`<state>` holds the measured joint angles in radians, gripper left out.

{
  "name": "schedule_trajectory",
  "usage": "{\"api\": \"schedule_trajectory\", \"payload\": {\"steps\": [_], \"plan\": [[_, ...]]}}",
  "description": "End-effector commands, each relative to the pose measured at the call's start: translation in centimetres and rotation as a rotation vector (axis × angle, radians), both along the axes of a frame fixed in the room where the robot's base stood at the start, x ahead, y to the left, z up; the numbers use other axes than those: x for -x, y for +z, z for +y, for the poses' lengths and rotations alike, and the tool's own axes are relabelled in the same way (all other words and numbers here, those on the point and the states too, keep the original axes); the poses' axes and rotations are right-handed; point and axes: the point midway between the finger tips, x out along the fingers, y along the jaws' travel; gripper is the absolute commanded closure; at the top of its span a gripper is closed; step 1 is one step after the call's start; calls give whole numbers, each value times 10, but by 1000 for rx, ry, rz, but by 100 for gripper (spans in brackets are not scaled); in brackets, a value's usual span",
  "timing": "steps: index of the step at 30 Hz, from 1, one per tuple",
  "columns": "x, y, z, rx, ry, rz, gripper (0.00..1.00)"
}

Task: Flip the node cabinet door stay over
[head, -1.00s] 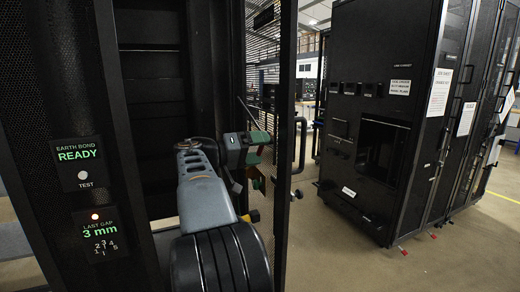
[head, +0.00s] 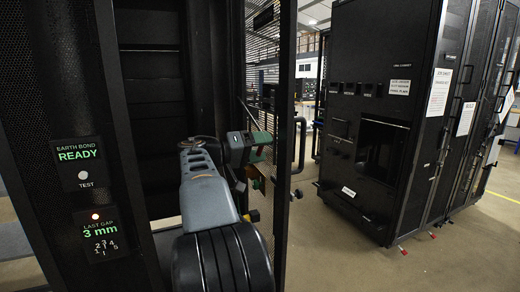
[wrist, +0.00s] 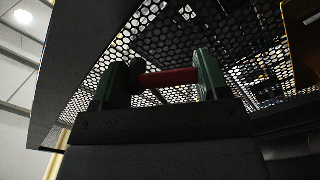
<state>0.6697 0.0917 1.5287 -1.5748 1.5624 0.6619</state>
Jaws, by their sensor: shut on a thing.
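The node cabinet's perforated door (head: 283,70) stands open at the middle of the head view. The door stay shows in the wrist view as a short red bar (wrist: 168,78) in front of the door's mesh. My gripper (wrist: 163,80) has a green finger on each side of this bar and is shut on it. In the head view my gripper (head: 259,158) is at the door's inner side, and the red bar cannot be made out there. A thin dark rod (head: 247,110) slants just above the gripper; I cannot tell where it ends.
The open cabinet bay (head: 150,120) is left of my arm. A panel reading "EARTH BOND READY" (head: 77,155) and "LAST GAP 3 mm" is on the left post. Another black cabinet (head: 370,130) stands at the right, with clear floor (head: 440,262) before it.

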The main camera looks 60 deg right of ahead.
Motion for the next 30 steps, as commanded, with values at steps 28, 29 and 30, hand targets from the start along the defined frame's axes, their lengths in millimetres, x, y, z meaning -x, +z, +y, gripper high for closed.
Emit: {"api": "schedule_trajectory", "payload": {"steps": [28,29,30], "plan": [[13,-9,10,-453,1,566,55],[14,-9,10,-470,1,588,55],[15,-9,11,-493,0,617,55]]}}
